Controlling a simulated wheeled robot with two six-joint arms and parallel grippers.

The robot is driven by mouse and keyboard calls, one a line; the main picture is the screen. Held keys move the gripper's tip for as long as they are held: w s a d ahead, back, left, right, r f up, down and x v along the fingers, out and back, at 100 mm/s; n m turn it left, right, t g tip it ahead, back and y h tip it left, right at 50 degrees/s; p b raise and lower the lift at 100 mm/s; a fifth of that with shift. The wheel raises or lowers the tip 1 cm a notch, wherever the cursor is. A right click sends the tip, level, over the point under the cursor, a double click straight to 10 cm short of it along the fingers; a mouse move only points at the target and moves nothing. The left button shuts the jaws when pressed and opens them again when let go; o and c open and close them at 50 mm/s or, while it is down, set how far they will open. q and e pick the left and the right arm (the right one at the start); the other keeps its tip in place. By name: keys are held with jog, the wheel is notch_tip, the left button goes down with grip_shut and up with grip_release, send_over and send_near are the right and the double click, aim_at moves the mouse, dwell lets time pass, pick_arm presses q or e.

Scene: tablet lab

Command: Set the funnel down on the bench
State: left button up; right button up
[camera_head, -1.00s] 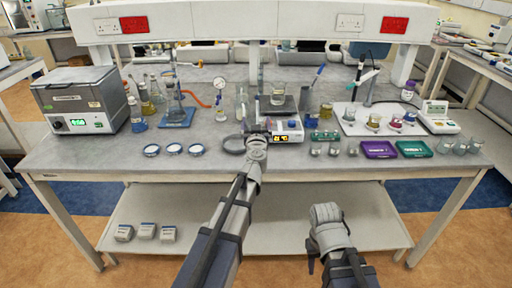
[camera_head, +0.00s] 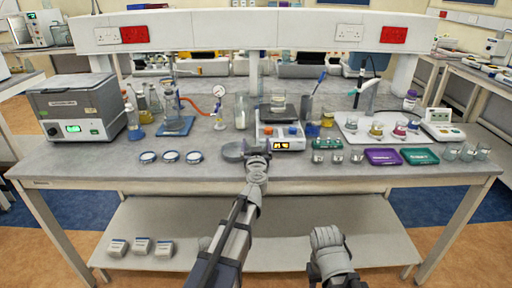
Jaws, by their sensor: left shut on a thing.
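My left gripper (camera_head: 257,152) reaches over the front part of the bench (camera_head: 110,160), in front of the balance-like device. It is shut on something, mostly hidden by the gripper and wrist. A dark grey round piece (camera_head: 232,152) shows just left of the fingers, low over the bench top. It looks like the funnel, but its shape is too small to be sure, and I cannot tell whether it touches the bench. My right gripper (camera_head: 327,240) is empty-looking in front of the bench, below its top, and its fingers are not clear.
A white device with a lit display (camera_head: 281,138) stands just behind my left gripper. Three round dishes (camera_head: 171,157) lie to the left. Small beakers (camera_head: 337,157), a purple tray (camera_head: 382,157) and a green tray (camera_head: 420,157) line the right front. Bench between dishes and gripper is clear.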

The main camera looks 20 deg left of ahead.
pick_arm(q)
jog(key=shift+f, duration=0.15)
jog(key=o, duration=1)
jog(key=shift+r, duration=0.3)
jog(key=v, duration=1.2)
